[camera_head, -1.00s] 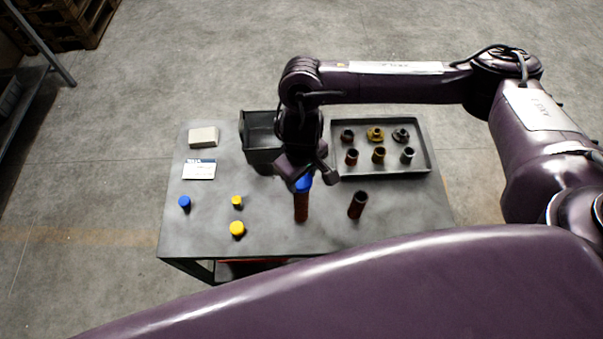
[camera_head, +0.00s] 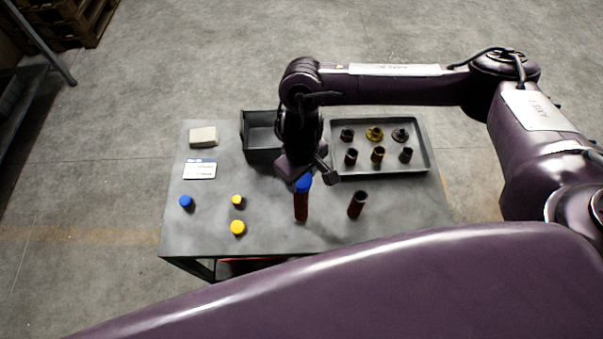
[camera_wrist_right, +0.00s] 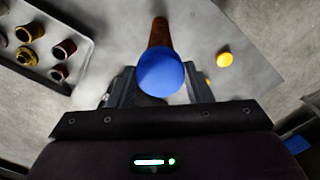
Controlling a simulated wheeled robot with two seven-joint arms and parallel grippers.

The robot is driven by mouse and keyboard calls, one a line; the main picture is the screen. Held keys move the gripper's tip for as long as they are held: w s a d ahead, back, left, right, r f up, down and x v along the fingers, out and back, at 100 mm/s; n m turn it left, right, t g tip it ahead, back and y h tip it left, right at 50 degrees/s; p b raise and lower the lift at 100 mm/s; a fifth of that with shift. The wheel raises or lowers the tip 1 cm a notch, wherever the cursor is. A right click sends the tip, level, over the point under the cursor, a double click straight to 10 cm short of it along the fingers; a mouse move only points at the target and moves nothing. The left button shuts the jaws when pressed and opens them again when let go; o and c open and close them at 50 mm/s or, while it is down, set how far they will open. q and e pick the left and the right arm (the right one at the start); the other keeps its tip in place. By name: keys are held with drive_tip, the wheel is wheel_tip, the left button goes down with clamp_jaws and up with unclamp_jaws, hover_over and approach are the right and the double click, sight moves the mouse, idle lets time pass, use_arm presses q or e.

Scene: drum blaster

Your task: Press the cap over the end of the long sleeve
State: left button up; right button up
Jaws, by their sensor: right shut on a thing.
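A long reddish-brown sleeve (camera_head: 301,207) stands upright on the table, with a blue cap (camera_head: 303,184) at its top end. My right gripper (camera_head: 309,178) is at the top of this sleeve, its jaws shut on the blue cap. In the right wrist view the blue cap (camera_wrist_right: 161,72) sits between the two fingers, and the sleeve (camera_wrist_right: 159,35) extends away behind it. I cannot tell how far the cap is seated over the sleeve's end. My left gripper is not in view; a large purple part of mine fills the bottom of the head view.
A second dark red sleeve (camera_head: 357,205) stands to the right. A blue cap (camera_head: 186,202) and two yellow caps (camera_head: 237,228) lie at left. A grey bin (camera_head: 262,155), a tray (camera_head: 381,172) of several fittings, a white box (camera_head: 204,136) and a card (camera_head: 200,169) are behind.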

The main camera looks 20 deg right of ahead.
drive_tip(key=shift+f, duration=0.35)
idle(0.3)
drive_tip(key=o, duration=1.5)
wheel_tip(320, 180, up, 5)
drive_tip(key=p, duration=0.6)
